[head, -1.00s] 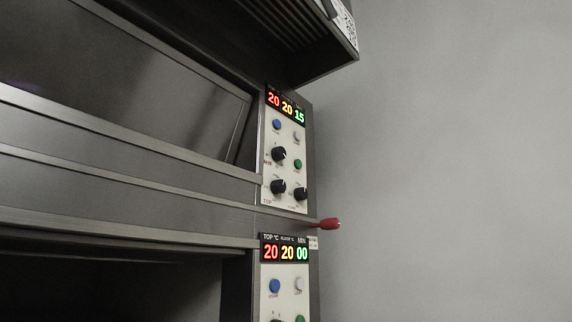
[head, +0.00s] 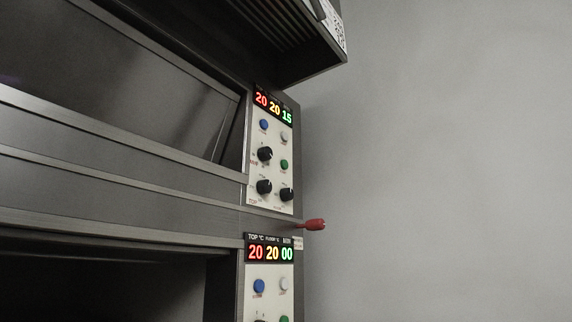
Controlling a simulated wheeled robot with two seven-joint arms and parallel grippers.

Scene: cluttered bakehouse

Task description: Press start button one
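The upper control panel (head: 270,175) is on the right side of the oven front. Its display (head: 272,105) reads 20, 20, 15. Below are a blue button (head: 263,124), a white button (head: 287,130), a green button (head: 284,164) and black knobs (head: 264,154). The lower panel's display (head: 270,254) reads 20, 20, 00, with a blue button (head: 259,286), a white button (head: 284,284) and part of a green button (head: 284,319) below. The button labels are too small to read. Neither of my grippers is in view.
The upper oven door (head: 110,100) is on the left and a dark opening (head: 100,290) is below it. A red-tipped handle (head: 316,224) sticks out to the right between the panels. A dark hood (head: 270,35) overhangs above. A bare grey wall (head: 450,160) fills the right.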

